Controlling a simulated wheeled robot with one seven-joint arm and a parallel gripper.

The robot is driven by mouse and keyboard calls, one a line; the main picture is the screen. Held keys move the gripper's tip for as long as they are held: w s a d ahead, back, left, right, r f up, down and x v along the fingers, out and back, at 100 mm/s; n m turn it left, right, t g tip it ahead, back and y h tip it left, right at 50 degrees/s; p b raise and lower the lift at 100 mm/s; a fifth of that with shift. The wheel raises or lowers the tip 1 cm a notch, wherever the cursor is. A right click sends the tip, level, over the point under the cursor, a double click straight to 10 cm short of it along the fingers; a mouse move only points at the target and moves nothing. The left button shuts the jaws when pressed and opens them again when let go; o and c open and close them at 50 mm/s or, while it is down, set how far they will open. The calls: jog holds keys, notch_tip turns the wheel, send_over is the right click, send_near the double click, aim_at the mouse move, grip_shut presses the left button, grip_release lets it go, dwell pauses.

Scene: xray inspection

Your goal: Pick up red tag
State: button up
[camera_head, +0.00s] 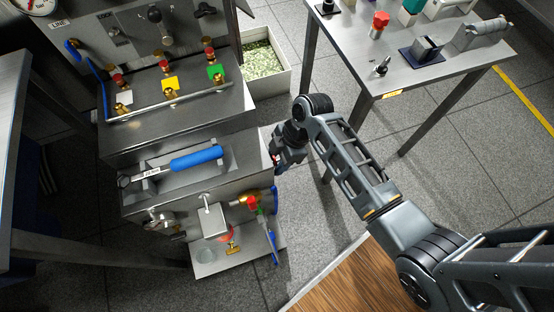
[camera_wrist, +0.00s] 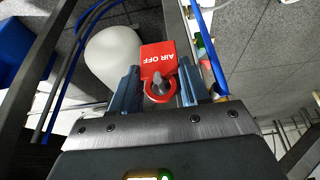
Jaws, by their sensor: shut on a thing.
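The red tag (camera_wrist: 159,56) is a flat red plate with white "AIR OFF" lettering, upside down in the wrist view, and a round ring at its near end. My gripper (camera_wrist: 158,82) is shut on the tag, with a finger on each side of the ring. A small grey pin shows in the ring; I cannot tell whether the ring still hangs on it. In the head view my gripper (camera_head: 284,155) is beside the right side of the grey machine (camera_head: 150,205), and only a speck of red shows there.
A blue-handled tool (camera_head: 195,159) lies in the machine's recess. Valves with red knobs stand above white, yellow (camera_head: 170,83) and green tags. A lower shelf (camera_head: 205,269) holds fittings. A metal table (camera_head: 440,75) with small objects stands at right; a bin (camera_head: 284,77) stands behind.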

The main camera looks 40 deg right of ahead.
jog(key=a+p+v, duration=0.1)
jog(key=p+v, duration=0.2)
jog(key=v, duration=1.1)
jog(key=shift+w+r, duration=0.25)
jog(key=shift+r, duration=0.25)
jog(key=shift+a, duration=0.1)
